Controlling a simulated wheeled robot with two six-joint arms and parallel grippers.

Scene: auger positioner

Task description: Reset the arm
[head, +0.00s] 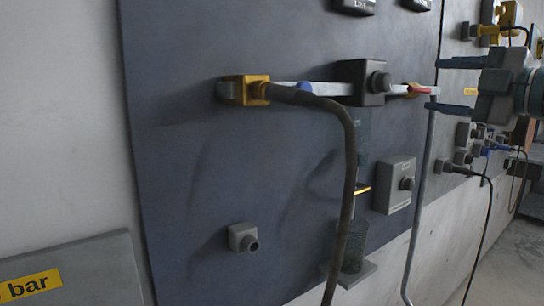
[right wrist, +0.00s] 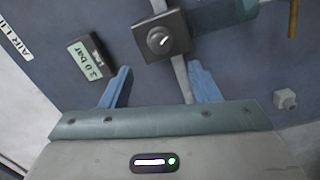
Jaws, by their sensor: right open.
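The arm is a flat pale metal bar (head: 325,89) lying nearly level on the dark blue panel, behind a dark square block with a knob (head: 361,82). A yellow block (head: 243,90) with a dark hose sits at its left end, with a blue ring (head: 305,88) beside it. A red and brass fitting (head: 417,89) is at its right end. My right gripper (head: 432,84) is open around the level of that right end. In the right wrist view the blue fingers (right wrist: 162,82) are spread and the knobbed block (right wrist: 162,37) shows beyond them. My left gripper is not in view.
The dark hose (head: 349,165) hangs in front of the panel. More fittings and cables (head: 475,160) stand at the right.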

